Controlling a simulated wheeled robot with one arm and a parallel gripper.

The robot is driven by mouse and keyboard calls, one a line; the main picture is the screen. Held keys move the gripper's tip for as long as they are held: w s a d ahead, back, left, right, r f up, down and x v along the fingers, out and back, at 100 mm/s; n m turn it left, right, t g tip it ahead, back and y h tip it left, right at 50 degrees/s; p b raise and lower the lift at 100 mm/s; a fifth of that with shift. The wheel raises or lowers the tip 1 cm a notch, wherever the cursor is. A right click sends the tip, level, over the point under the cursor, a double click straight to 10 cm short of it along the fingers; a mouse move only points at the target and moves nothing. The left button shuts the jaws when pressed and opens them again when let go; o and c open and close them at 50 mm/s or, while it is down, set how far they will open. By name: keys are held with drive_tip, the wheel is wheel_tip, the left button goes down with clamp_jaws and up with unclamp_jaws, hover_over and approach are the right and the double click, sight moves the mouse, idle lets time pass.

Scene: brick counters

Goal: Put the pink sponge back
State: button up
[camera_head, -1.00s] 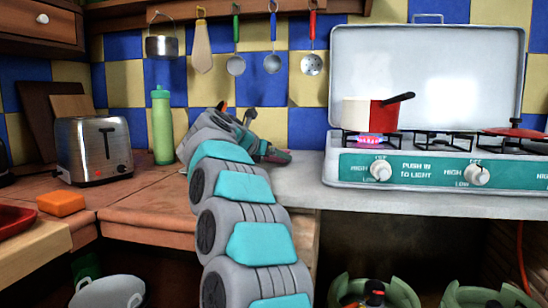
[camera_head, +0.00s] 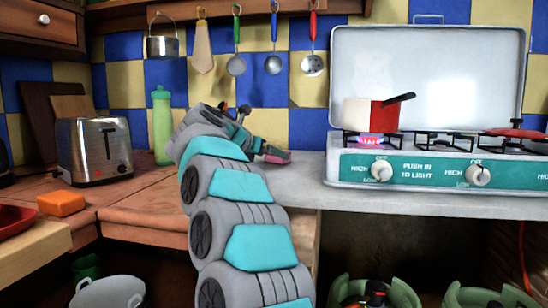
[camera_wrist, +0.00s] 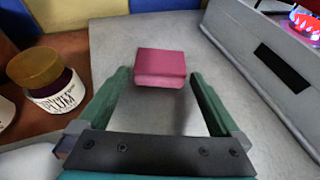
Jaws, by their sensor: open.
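The pink sponge (camera_wrist: 160,62) lies on the grey counter in the wrist view, ahead of my gripper and centred between the lines of its fingers. My gripper (camera_wrist: 158,76) is open, with one green finger on each side and a visible gap between each finger and the sponge. I cannot tell whether the fingertips are level with the sponge or above it. In the head view my gripper (camera_head: 258,148) is low over the counter left of the stove, and the sponge (camera_head: 276,155) shows partly at its tip.
A jar with a yellow lid (camera_wrist: 48,80) stands left of my gripper. The stove (camera_head: 440,165), with a lit burner under a red and white pot (camera_head: 370,114), is on the right. A green bottle (camera_head: 161,128), toaster (camera_head: 93,150) and orange sponge (camera_head: 61,203) are on the left.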

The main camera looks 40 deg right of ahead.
drive_tip(key=v, duration=0.9)
